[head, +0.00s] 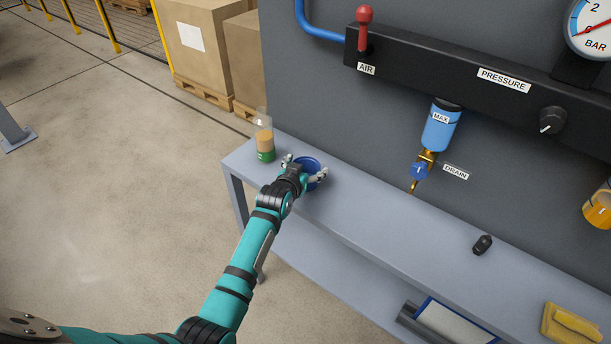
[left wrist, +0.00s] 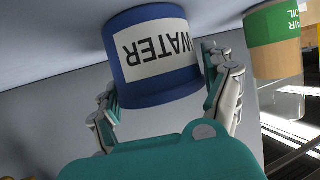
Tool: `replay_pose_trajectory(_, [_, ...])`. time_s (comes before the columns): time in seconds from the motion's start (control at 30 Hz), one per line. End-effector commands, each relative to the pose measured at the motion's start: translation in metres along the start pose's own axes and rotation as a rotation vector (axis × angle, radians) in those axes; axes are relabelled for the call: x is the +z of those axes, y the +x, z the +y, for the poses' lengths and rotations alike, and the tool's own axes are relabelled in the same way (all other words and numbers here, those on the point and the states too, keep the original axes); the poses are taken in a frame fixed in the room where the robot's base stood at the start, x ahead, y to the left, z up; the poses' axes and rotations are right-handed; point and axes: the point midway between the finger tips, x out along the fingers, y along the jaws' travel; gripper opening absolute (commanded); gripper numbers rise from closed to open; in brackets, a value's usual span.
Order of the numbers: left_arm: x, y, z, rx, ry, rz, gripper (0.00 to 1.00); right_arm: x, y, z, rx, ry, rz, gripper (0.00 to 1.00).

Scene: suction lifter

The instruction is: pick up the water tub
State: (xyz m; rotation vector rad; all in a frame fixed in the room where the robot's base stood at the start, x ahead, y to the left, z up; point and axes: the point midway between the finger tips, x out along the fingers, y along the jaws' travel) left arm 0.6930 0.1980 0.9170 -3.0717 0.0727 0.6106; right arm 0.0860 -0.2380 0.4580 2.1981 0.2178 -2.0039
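The water tub (head: 309,165) is a blue round tub standing on the grey bench near its left end. In the left wrist view the tub (left wrist: 155,88) shows a white WATER label, upside down. My left gripper (head: 305,169) is at the tub, with one finger on each side of it. In the left wrist view the fingers of the left gripper (left wrist: 168,88) are spread about the tub's width; firm contact is not clear. The tub looks to be resting on the bench. My right gripper is not in view.
A clear bottle with a green label (head: 265,140) stands close to the left of the tub. The grey panel with the air lever (head: 364,28) and drain valve (head: 420,169) rises behind the bench (head: 370,215). A small black object (head: 482,245) and yellow cloth (head: 570,324) lie farther right.

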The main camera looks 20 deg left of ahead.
Motion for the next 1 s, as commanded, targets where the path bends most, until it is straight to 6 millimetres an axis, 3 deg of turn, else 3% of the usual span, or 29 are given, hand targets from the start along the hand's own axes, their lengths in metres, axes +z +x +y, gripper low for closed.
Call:
replay_pose_trajectory(0.03, [0.000, 0.000, 0.000, 0.000, 0.000, 0.000, 0.74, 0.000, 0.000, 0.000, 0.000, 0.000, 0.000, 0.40])
replay_pose_trajectory(0.3, [0.000, 0.000, 0.000, 0.000, 0.000, -0.001, 0.42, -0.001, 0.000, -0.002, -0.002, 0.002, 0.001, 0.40])
replay_pose_trajectory(0.77, [-0.002, -0.001, 0.000, 0.000, 0.000, 0.001, 0.41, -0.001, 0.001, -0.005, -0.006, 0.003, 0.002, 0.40])
replay_pose_trajectory(1.0, [-0.020, -0.008, 0.000, 0.000, 0.001, 0.005, 0.41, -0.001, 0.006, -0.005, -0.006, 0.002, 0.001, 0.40])
